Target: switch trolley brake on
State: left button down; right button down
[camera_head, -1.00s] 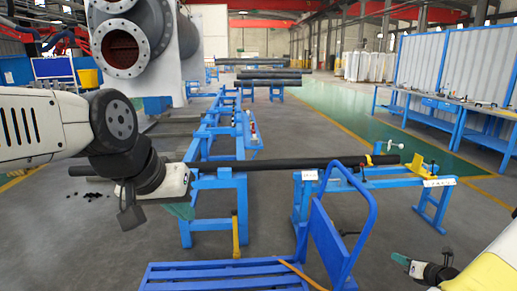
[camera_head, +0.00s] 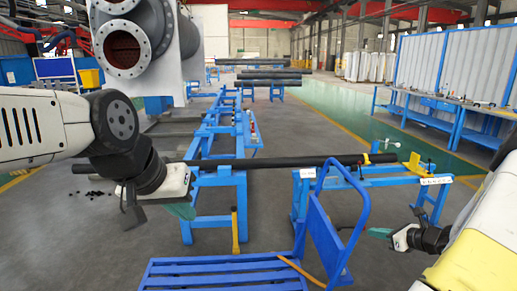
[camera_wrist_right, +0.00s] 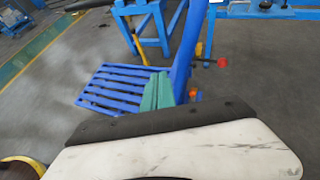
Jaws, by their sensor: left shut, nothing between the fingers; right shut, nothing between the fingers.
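The blue trolley (camera_head: 190,275) has a slatted deck at the bottom of the head view and a tall looped push handle (camera_head: 368,210). In the right wrist view its deck (camera_wrist_right: 110,88) lies beyond my fingers. A red knob (camera_wrist_right: 222,62) on a dark rod and an orange-red knob (camera_wrist_right: 193,95) show beside the blue handle post there; which one is the brake is unclear. My right gripper (camera_head: 380,232) is shut and empty, just right of the handle; its teal fingers (camera_wrist_right: 157,92) overlap the deck and post in the wrist view. My left gripper (camera_head: 182,210) is shut and empty, left of the trolley.
A long dark pipe (camera_head: 270,161) lies across blue stands behind the trolley. A yellow upright bar (camera_head: 235,230) stands at the deck's far edge. A blue stand (camera_head: 390,180) with yellow brackets is behind the handle. Grey floor is open at the right.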

jog(key=s+a+r+n+g+y, duration=0.1)
jog(key=s+a+r+n+g, duration=0.25)
jog(key=a+r+n, duration=0.55)
jog(key=s+a+r+n+g, duration=0.35)
jog(key=a+r+n, duration=0.45)
jog(key=a, duration=0.4)
jog(key=s+a+r+n+t+h, duration=0.1)
jog(key=s+a+r+n+h, duration=0.1)
jog(key=s+r+n, duration=0.3)
jog(key=s+a+r+n+t+h, duration=0.1)
jog(key=s+a+r+n+h, duration=0.1)
jog(key=s+r+n, duration=0.3)
jog(key=s+a+n, duration=0.1)
jog(key=s+n, duration=0.2)
jog(key=s, duration=0.4)
jog(key=shift+s+r+h, duration=0.15)
jog(key=shift+s+h, duration=0.2)
jog(key=shift+h, duration=0.05)
jog(key=c, duration=1.5)
grip_release()
jog(key=shift+s+r+n, duration=0.1)
jog(key=shift+s+n, duration=0.15)
jog(key=shift+n, duration=0.05)
jog(key=shift+o, duration=0.5)
jog(key=shift+d, duration=0.1)
